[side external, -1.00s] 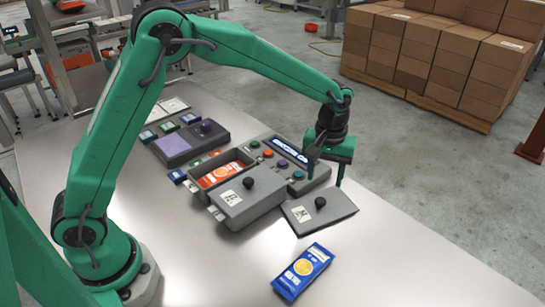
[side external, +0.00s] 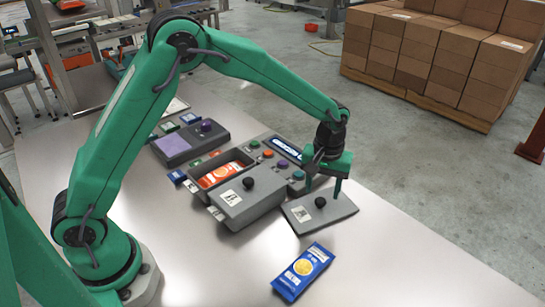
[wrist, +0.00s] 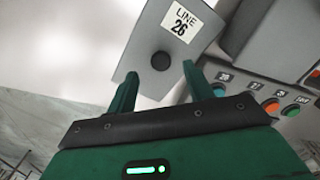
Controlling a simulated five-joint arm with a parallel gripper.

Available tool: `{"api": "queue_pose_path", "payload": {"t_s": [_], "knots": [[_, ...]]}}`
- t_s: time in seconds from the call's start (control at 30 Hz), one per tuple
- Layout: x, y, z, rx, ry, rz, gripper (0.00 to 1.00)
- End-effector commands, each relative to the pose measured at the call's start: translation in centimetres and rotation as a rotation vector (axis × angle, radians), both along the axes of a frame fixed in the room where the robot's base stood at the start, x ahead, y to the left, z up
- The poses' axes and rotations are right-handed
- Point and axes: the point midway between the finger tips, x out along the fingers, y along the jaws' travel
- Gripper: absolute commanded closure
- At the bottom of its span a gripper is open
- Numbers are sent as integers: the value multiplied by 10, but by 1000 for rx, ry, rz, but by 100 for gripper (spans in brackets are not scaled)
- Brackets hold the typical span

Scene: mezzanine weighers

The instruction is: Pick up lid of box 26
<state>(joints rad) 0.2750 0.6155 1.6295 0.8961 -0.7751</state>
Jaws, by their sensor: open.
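The lid of box 26 (side external: 338,211) is a flat grey plate with a black knob (side external: 320,202) and a white label, lying on the table. In the wrist view the lid (wrist: 150,30) carries a label reading "LINE 26", and its knob (wrist: 161,61) shows just ahead of the fingertips, between them. My gripper (side external: 323,190) is open, pointing down over the lid with its fingers either side of the knob. It also shows in the wrist view (wrist: 159,72). I cannot tell whether a finger touches the lid.
A grey box with a knobbed lid (side external: 236,198) stands left of the lid, and an open box holding an orange packet (side external: 221,174) is behind it. A button panel (side external: 270,152) is behind. A blue packet (side external: 303,272) lies in front. The table's right front is clear.

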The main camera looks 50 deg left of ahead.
Motion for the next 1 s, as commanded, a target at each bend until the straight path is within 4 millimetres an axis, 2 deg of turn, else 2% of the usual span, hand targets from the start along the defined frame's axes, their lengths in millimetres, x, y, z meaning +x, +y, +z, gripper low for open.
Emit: {"api": "queue_pose_path", "payload": {"t_s": [0.1, 0.3, 0.87, 1.0], "knots": [[0, 2, -16, 1, 3, 1, 48], [0, 2, -33, 1, 3, 0, 48], [0, 2, -35, 0, 0, 0, 48], [0, 2, -35, 0, 0, 0, 76]]}}
